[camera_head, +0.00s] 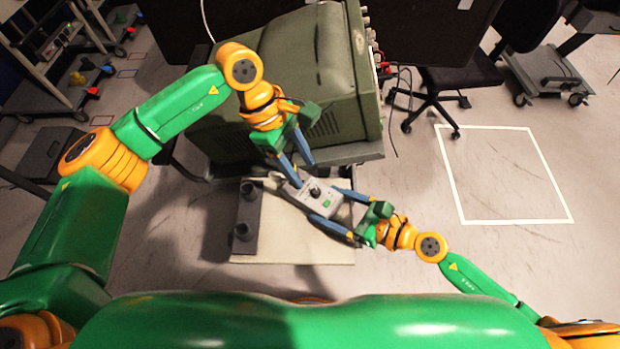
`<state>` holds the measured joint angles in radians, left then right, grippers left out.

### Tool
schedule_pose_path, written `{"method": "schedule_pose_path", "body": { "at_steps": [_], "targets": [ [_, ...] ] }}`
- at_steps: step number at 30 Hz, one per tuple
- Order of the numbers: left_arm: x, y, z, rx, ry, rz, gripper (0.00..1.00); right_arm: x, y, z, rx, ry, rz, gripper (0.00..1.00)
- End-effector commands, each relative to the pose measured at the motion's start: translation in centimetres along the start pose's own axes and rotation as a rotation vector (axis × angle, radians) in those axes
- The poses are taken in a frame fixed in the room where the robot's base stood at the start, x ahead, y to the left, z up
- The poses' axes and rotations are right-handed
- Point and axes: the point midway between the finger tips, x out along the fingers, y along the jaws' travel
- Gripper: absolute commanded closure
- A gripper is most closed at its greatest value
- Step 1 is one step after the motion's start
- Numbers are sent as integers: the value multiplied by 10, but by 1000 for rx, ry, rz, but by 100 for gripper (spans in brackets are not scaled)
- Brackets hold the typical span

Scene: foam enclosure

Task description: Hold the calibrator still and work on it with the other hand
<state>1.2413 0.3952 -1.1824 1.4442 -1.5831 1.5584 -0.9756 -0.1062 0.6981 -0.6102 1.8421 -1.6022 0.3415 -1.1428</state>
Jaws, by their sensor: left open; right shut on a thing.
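The calibrator (327,207) is a small light grey box with a dark knob on top and a green patch on its face. It is over the pale board in the middle of the view. My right gripper (324,204) comes from the lower right and is shut on the calibrator, one blue finger along each side. My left gripper (303,173) is above it, open, with its blue fingertips close to the calibrator's upper left end and knob. I cannot tell whether a left fingertip touches it. The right fingers hide parts of the calibrator's sides.
The pale board (325,247) carries a dark grey block with round posts (244,222) at its left. A large olive-green instrument (310,75) stands just behind. A black office chair (455,80) is at the back right. A white taped square (505,175) marks clear floor at right.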

Motion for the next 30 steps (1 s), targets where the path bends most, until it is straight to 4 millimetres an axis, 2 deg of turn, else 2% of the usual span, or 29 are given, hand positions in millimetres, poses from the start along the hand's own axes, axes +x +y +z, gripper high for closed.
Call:
{"method": "schedule_pose_path", "body": {
  "at_steps": [3,7,11,19,20,21,30],
  "targets": [
    [-30,1,0,-1,2,4,46,0,0,0,1,1,1,96],
    [-51,1,0,-1,0,2,46,0,0,0,1,0,1,96],
    [-57,0,0,-1,0,-1,46,0,0,0,1,0,1,96],
    [-57,0,0,-1,0,-1,46,0,0,0,1,0,1,96],
    [-57,0,0,-1,0,-1,46,0,0,0,1,0,1,13],
    [-57,0,0,-1,0,-1,46,0,0,0,1,0,1,2],
    [-57,0,0,-1,0,-1,46,-5,0,-1,3,1,-1,0]
  ]
}}
